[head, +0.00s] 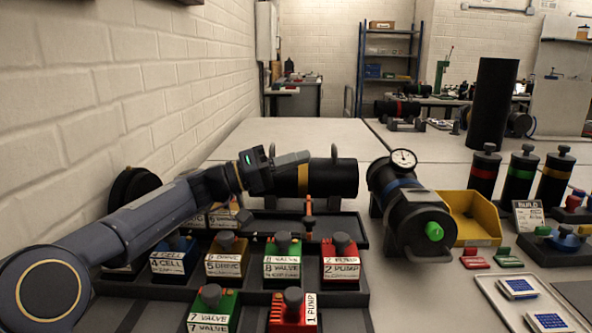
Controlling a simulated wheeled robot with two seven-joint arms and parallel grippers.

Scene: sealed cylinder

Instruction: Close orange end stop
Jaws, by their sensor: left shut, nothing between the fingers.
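A small orange upright piece (308,230), which looks like the orange end stop, stands at a dark rail on the black tray (348,240). My right gripper is not in view.
Several labelled blocks with knobs (340,262) stand in front of the tray. A black cylinder with a gauge (403,159) and green knob stands right, beside a yellow bin (478,228). A brick wall (90,100) borders the left. The table behind is clear.

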